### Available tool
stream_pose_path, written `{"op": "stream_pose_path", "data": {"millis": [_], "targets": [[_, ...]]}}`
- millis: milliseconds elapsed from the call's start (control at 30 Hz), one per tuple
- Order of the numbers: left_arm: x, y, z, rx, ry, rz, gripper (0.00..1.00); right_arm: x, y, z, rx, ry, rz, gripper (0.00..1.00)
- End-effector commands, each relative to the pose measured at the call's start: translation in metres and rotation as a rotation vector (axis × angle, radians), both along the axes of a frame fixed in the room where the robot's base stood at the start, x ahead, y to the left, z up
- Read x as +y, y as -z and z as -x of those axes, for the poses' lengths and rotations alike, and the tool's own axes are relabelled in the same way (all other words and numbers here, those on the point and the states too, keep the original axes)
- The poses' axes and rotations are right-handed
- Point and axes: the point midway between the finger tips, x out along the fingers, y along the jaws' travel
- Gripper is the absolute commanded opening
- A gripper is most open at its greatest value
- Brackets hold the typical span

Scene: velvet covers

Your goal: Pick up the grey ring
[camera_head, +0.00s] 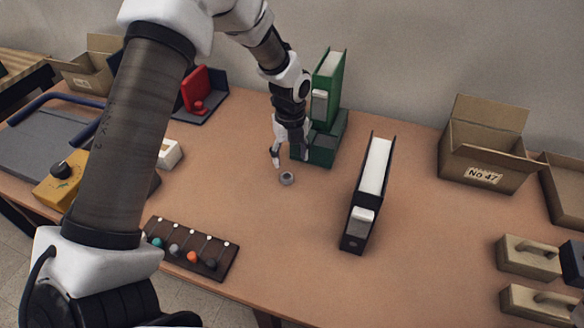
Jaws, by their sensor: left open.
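The small grey ring (287,178) lies on the brown tabletop (300,235) near the middle of the view. My left gripper (289,164) is open, just behind and above the ring, with a finger on each side of it in the picture. The ring is seen below the fingers and nothing holds it. How high the fingertips are above the table is hard to tell. My right gripper is not in view.
Right behind the gripper stand a green binder (328,88) and a dark green box (322,150). A black binder (367,195) stands to the right. A dark board with coloured balls (190,248) lies at front left. Cardboard boxes (482,150) stand at the right.

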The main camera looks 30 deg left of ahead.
Motion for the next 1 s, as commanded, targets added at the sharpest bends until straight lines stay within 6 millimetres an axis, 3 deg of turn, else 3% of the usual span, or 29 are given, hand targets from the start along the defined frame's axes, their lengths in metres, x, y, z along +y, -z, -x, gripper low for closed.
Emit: {"op": "stream_pose_path", "data": {"millis": [333, 600, 733, 1000], "targets": [[0.005, 0.054, 0.007, 0.001, -0.001, 0.0, 0.64, 0.0, -0.012, 0.0, 0.0, 0.0, 0.0, 0.88], [0.005, 0.061, 0.006, -0.001, 0.0, 0.0, 0.64, 0.0, -0.011, 0.0, 0.0, 0.0, 0.0, 0.88], [0.005, 0.061, 0.006, -0.001, 0.0, 0.001, 0.19, 0.0, -0.011, 0.0, 0.0, 0.0, 0.0, 0.88], [0.005, 0.061, 0.006, -0.001, 0.0, 0.0, 0.16, 0.0, -0.011, 0.0, 0.0, 0.0, 0.0, 0.88]]}}
